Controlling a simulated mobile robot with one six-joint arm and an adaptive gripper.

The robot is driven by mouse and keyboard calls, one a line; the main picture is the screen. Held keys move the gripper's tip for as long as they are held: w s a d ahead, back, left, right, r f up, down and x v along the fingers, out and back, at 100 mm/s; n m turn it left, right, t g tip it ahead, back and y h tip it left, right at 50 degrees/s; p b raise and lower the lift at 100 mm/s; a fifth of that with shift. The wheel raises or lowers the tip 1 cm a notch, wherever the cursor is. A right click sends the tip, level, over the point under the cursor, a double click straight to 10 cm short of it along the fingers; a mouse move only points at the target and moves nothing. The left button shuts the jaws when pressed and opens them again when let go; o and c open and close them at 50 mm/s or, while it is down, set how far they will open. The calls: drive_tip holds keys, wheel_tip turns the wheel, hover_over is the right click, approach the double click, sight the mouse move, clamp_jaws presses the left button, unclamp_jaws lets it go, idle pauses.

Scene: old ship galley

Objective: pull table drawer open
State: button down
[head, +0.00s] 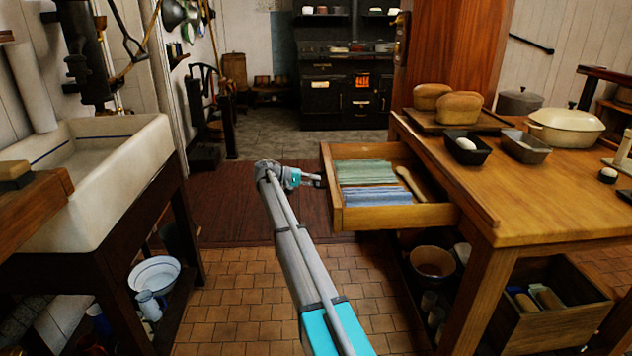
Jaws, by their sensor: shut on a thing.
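The table drawer (397,218) is pulled out to the left from the wooden table (570,205). Inside it lie folded green cloths (365,172), blue cloths (378,196) and a wooden spoon (410,184). My gripper (316,180) is at the drawer's left front panel and is shut on its handle, which is mostly hidden by the fingers. My arm reaches up to it from the bottom middle.
Bread loaves (460,107), dark tins (467,147) and a cream pot (566,127) stand on the table. A white sink (100,180) is at the left, and a black stove (345,95) at the back. The tiled floor (235,290) between sink and table is clear.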

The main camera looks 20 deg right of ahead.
drive_tip(key=shift+w+d, duration=0.2)
drive_tip(key=shift+w, duration=0.1)
drive_tip(key=c, duration=0.6)
unclamp_jaws()
drive_tip(key=shift+s+d, duration=0.1)
drive_tip(key=shift+c, duration=0.2)
drive_tip(key=shift+s, duration=0.1)
drive_tip(key=shift+s, duration=0.2)
